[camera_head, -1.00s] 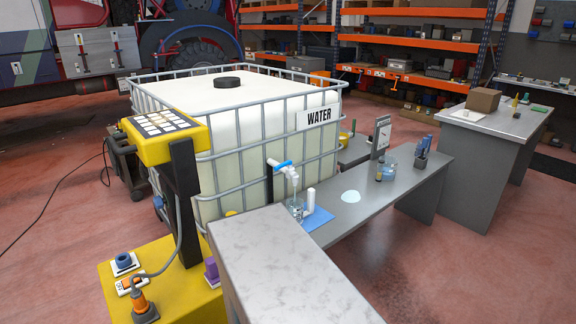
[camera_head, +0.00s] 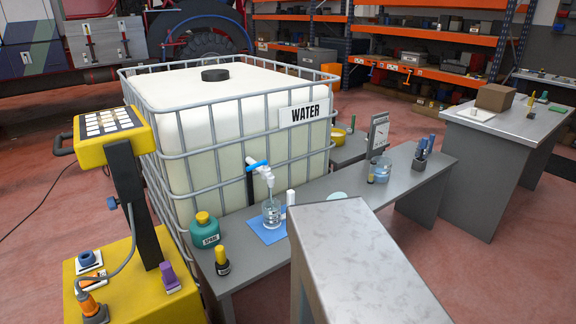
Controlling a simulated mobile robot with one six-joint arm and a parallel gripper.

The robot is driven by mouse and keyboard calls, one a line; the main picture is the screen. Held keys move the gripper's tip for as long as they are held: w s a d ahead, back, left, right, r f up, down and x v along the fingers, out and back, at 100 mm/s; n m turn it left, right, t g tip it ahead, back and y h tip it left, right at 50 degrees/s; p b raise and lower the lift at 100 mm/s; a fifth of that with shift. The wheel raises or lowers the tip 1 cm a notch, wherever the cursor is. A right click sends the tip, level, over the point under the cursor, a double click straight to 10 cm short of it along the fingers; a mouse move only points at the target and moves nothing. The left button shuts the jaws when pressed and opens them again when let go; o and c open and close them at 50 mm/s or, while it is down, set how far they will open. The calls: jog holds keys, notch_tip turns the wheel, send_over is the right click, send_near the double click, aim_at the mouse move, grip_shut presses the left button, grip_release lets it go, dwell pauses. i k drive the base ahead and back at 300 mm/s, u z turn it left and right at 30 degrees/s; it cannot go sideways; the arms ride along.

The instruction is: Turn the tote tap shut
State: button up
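The tote (camera_head: 240,130) is a large white tank in a grey cage, with a WATER label on its right-hand face. Its tap (camera_head: 264,175) is white with a blue handle (camera_head: 258,166) and sticks out low on that face. The handle lies across the top of the tap. A clear glass vessel (camera_head: 271,215) stands under the spout on a blue mat (camera_head: 262,234). A pale line shows between spout and vessel; I cannot tell whether it is running water. My gripper is not in view, and nothing visible touches the handle.
A grey bench (camera_head: 238,267) carries a teal bottle (camera_head: 205,231), a small dark bottle with yellow cap (camera_head: 222,261) and a dial scale (camera_head: 378,133). A yellow control post (camera_head: 110,138) stands at left. Part of the bench is hidden in the foreground. Red floor is open at right.

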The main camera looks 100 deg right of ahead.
aim_at(264, 162)
jog(key=z, duration=0.4)
jog(key=k, duration=0.8)
jog(key=z, duration=0.8)
jog(key=k, duration=0.95)
jog(key=u, duration=0.15)
jog(key=i, duration=0.95)
